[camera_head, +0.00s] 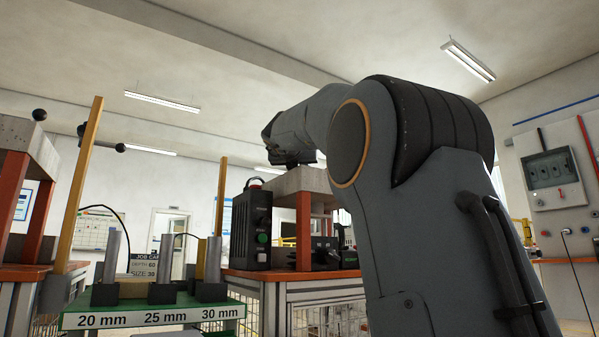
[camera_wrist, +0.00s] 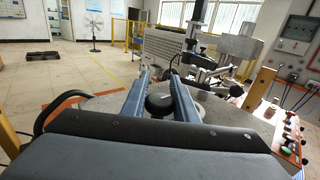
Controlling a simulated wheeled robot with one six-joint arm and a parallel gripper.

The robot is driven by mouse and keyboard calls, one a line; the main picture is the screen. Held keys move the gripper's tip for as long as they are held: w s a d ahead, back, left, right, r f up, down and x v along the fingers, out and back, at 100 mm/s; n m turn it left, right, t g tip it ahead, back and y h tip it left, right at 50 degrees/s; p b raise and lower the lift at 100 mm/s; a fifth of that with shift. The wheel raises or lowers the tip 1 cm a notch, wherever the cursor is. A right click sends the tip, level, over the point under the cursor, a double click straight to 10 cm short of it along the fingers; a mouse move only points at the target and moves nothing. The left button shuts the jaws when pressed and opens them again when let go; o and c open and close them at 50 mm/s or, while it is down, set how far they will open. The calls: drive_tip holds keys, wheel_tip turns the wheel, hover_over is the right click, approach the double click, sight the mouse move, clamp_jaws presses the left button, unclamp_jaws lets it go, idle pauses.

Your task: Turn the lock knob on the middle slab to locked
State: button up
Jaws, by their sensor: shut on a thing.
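The middle slab (camera_head: 290,182) is a pale grey block on orange-red legs, standing on the bench behind my arm. In the wrist view its grey top (camera_wrist: 104,104) spreads under the fingers. The black round lock knob (camera_wrist: 158,98) sits between the two blue-grey fingers of my gripper (camera_wrist: 160,78), which are shut on it. Whether the knob stands at locked or unlocked cannot be read. In the head view my arm hides part of the slab, and the fingers and knob cannot be made out.
A black control box (camera_head: 257,228) with a green button stands beside the slab. A green rack (camera_head: 150,316) labelled 20, 25 and 30 mm holds metal cylinders at the front left. In the wrist view a metal stand (camera_wrist: 195,68) rises beyond the fingertips. A wall panel (camera_head: 551,172) hangs right.

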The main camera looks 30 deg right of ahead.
drive_tip(key=shift+s+r+m+g+h, duration=0.2)
drive_tip(key=shift+r+m+g+h, duration=0.1)
drive_tip(key=shift+m+g+h, duration=0.15)
drive_tip(key=o, duration=0.9)
drive_tip(key=shift+a, duration=0.15)
drive_tip(key=shift+o, duration=0.5)
drive_tip(key=shift+d+f, duration=0.1)
drive_tip(key=shift+d, duration=0.1)
drive_tip(key=shift+p+v, duration=0.65)
drive_tip(key=shift+v, duration=3.3)
